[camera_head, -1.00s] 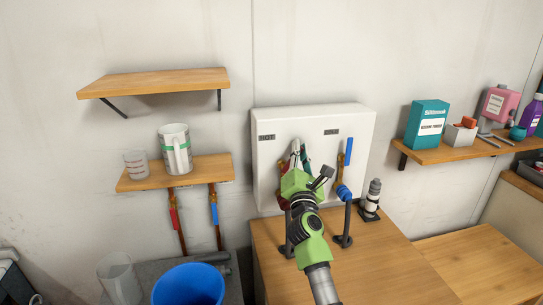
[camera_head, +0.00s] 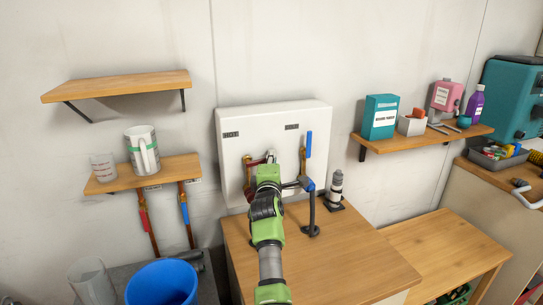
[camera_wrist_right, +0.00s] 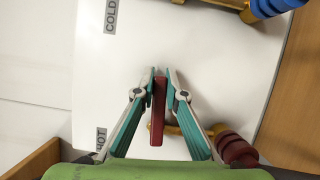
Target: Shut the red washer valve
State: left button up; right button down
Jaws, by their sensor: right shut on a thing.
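The washer box (camera_head: 285,120) is a white wall panel labelled HOT on the left and COLD on the right. My right gripper (camera_head: 270,157) is in front of its hot side, closed on the red valve's lever. In the right wrist view the red lever (camera_wrist_right: 158,112) lies between the teal fingers (camera_wrist_right: 160,85). The lever lies about level, crosswise to the brass hot valve body (camera_wrist_right: 190,130) with its red ring fitting (camera_wrist_right: 237,152). The blue valve lever (camera_head: 309,144) stands upright on the cold side. My left gripper is out of view.
Shelves stand on both sides, the right one (camera_head: 420,144) holding a teal carton (camera_head: 380,117). A blue bucket (camera_head: 162,283) is at lower left.

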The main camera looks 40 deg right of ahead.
jog(key=shift+f+m, duration=0.4)
jog(key=shift+m, duration=0.2)
jog(key=c, duration=2)
grip_release()
jog(key=shift+w+f, duration=0.1)
jog(key=shift+c, duration=0.2)
notch_tip(320, 180, up, 10)
jog(key=shift+r, duration=0.1)
